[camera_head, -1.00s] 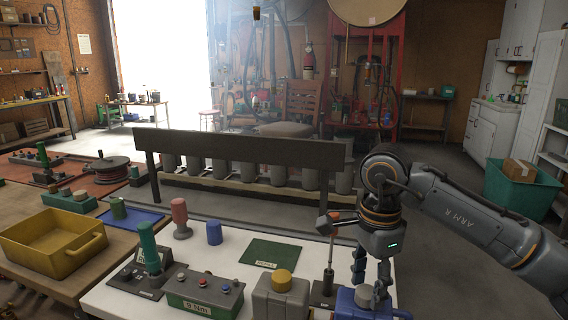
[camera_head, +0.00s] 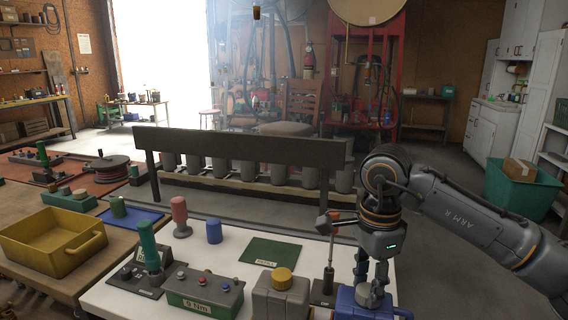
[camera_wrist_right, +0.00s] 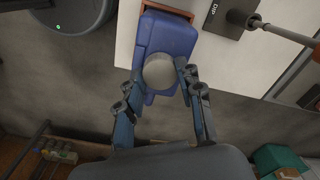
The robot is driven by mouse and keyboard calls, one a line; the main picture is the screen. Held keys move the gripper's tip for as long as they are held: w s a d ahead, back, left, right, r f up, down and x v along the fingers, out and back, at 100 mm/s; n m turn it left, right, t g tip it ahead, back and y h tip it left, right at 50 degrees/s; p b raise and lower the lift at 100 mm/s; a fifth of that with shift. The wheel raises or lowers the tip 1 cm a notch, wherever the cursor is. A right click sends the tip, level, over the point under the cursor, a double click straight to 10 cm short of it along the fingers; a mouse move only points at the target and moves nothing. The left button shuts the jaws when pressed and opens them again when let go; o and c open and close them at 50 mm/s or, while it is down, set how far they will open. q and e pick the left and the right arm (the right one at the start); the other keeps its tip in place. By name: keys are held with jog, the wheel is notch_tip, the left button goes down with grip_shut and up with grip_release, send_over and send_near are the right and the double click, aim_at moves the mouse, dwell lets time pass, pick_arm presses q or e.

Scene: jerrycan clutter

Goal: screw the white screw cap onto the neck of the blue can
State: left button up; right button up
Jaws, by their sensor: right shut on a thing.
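The blue can (camera_head: 350,301) stands at the front right of the white table. It also shows in the right wrist view (camera_wrist_right: 168,36). The pale, greyish-white screw cap (camera_head: 369,292) is at the top of the can and shows as a round disc in the right wrist view (camera_wrist_right: 160,71). My right gripper (camera_head: 372,282) points down over the can, shut on the cap with a finger on either side (camera_wrist_right: 158,77). The can's neck is hidden beneath the cap, so I cannot tell how far the cap is seated. My left gripper is not in view.
A grey can with a yellow cap (camera_head: 282,281) stands left of the blue can. A dark DIP stand holding an upright tool (camera_head: 329,262) is close behind. A control box (camera_head: 204,294) and a green mat (camera_head: 270,252) lie further left.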

jog(key=m, duration=0.4)
jog(key=shift+m, duration=0.3)
jog(key=shift+m, duration=0.4)
jog(key=m, duration=0.4)
jog(key=shift+f, duration=0.1)
jog(key=shift+m, duration=0.5)
jog(key=m, duration=0.4)
